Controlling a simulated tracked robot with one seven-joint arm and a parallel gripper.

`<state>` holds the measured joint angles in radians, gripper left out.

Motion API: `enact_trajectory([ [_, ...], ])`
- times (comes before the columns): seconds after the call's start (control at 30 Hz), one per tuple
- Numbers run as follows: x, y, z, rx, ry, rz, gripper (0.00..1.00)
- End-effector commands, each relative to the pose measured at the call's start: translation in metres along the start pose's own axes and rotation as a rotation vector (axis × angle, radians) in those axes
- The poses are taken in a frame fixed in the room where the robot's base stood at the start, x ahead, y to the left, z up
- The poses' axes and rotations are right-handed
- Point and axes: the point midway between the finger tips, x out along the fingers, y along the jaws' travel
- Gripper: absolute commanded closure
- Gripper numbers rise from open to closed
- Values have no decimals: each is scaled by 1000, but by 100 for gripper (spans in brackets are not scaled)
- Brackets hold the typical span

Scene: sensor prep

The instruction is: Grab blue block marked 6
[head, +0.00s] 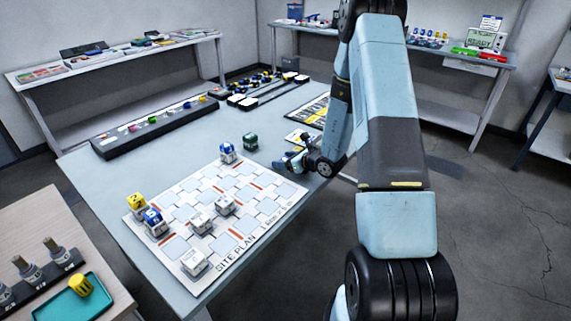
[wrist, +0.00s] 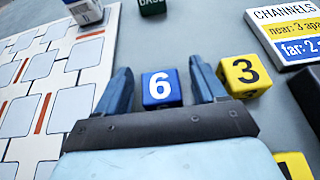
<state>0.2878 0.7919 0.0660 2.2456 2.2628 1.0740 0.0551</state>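The blue block marked 6 (wrist: 162,89) sits on the table in the middle of the wrist view, its white 6 facing up. My gripper (wrist: 160,72) is open, with one finger to the left of the block and one to the right. A gap shows on each side, so the block is not gripped. In the head view my gripper (head: 291,161) is low at the right edge of the site plan board; the block is not clear there. A yellow block marked 3 (wrist: 244,74) stands close beside the right finger.
The site plan board (wrist: 102,62) lies left of the fingers, with several blocks on it in the head view. A green block (head: 250,142) stands beyond it. A channels sign (wrist: 287,28) and another yellow block (wrist: 293,166) are to the right.

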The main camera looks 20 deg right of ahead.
Motion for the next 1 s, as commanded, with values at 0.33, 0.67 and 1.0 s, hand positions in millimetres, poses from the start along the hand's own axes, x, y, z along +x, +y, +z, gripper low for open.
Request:
enact_trajectory([
  [0.33, 0, 0, 0, 0, 0, 0, 62],
  [0.67, 0, 0, 0, 0, 0, 0, 85],
  [1.0, -5, 0, 12, -1, -1, -1, 85],
])
